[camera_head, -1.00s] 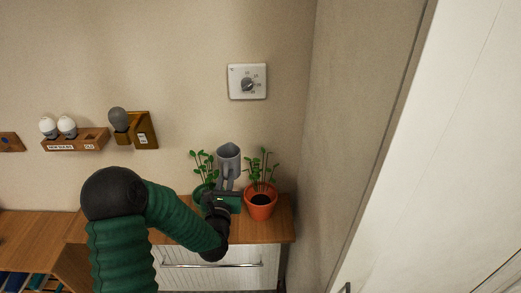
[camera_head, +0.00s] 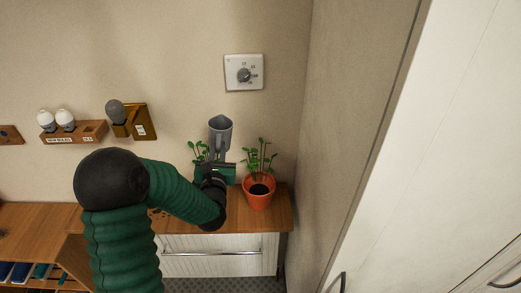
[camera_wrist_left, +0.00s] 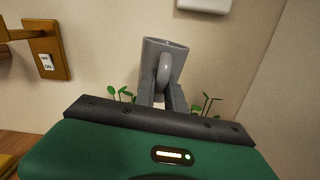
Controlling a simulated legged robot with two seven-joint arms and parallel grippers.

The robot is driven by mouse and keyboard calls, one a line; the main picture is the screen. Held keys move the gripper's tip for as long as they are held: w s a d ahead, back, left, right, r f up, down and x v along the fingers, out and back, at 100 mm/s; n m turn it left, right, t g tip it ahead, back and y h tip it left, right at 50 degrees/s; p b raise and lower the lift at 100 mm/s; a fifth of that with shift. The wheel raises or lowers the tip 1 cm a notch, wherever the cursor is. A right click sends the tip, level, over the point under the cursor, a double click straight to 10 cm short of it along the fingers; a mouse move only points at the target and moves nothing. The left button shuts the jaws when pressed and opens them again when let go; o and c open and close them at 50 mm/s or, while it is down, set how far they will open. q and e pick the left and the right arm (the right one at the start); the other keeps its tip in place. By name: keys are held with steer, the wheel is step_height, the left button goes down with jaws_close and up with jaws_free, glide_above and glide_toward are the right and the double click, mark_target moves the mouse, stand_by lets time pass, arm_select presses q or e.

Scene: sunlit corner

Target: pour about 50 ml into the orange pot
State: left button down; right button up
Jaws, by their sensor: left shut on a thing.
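The orange pot (camera_head: 258,199) stands on the wooden cabinet top near its right end, with dark soil and a green plant in it. My left gripper (camera_head: 218,158) is shut on a grey jug (camera_head: 220,128) and holds it up, roughly upright, to the left of the orange pot's plant. The jug (camera_wrist_left: 155,66) with its handle also shows in the left wrist view, between the gripper fingers (camera_wrist_left: 161,96). Its contents cannot be seen. A second plant (camera_head: 199,150) shows behind my gripper, and its pot is hidden. My right gripper is not in view.
The cabinet top (camera_head: 279,208) ends just right of the orange pot, near the side wall. A dial (camera_head: 244,72) is on the wall above. A bulb holder (camera_head: 140,122) and a rack with white bulbs (camera_head: 75,132) hang at left.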

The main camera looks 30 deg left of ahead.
mark_target(229, 142)
arm_select(q)
steer(key=shift+w+r+m, duration=0.1)
steer(key=shift+r+m, duration=0.1)
steer(key=shift+m, duration=0.1)
steer(key=shift+f+m, duration=0.3)
steer(key=shift+w+f+m, duration=0.2)
steer(key=shift+w+m, duration=0.05)
steer(key=shift+m, duration=0.35)
steer(key=d+m+p, duration=0.1)
steer(key=m, duration=0.1)
steer(key=w+m+p, duration=0.1)
steer(key=d+m+p, duration=0.1)
steer(key=m, duration=0.1)
steer(key=shift+w+d+f+m+p, duration=0.2)
steer(key=shift+d+m+p, duration=0.1)
steer(key=shift+p, duration=0.1)
steer(key=shift+a+f+m+p, duration=0.15)
steer(key=shift+m+p, duration=0.2)
steer(key=shift+m, duration=0.25)
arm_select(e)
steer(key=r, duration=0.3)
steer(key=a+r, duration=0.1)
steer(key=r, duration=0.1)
